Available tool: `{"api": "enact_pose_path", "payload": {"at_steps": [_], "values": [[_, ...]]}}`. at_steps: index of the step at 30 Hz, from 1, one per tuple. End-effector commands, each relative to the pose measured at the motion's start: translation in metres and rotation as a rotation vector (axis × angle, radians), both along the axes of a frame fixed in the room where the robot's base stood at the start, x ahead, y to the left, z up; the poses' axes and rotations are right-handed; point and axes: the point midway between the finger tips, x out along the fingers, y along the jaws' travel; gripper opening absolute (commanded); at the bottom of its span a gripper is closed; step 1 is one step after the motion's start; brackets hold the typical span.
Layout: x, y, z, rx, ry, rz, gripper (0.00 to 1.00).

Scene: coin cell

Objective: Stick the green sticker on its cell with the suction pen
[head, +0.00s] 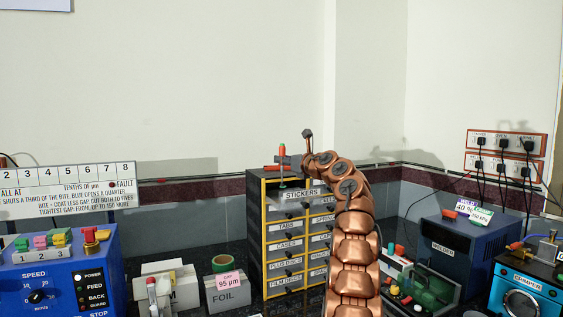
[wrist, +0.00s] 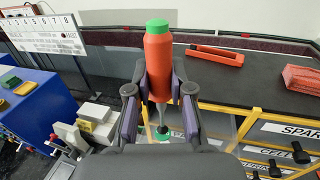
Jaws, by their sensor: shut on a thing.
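My gripper (head: 283,160) is shut on the suction pen (wrist: 158,70), which has an orange body and a green top end. The pen stands upright between the fingers (wrist: 160,95), and its orange part also shows in the head view (head: 283,149). Its thin metal stem points down at the open stickers drawer (head: 299,195). A green patch, likely the green sticker (wrist: 163,136), shows right at the dark tip. I cannot tell whether it is on the tip or lies below it. The sticker's cell is not clearly seen.
The drawer cabinet (head: 257,230) has several labelled drawers. An orange tray (wrist: 215,55) and an orange block (wrist: 302,78) lie on its dark top. A blue machine (head: 60,283) is at left, a foil box (head: 226,295) beside the cabinet, and a dark blue welder box (head: 458,248) at right.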

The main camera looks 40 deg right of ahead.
Motion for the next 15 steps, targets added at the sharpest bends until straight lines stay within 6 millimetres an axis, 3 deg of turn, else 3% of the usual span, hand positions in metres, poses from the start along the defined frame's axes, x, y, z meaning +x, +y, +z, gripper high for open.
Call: {"api": "enact_pose_path", "payload": {"at_steps": [15], "values": [[0.001,-0.001,0.021,-0.006,0.000,0.000,0.00]]}}
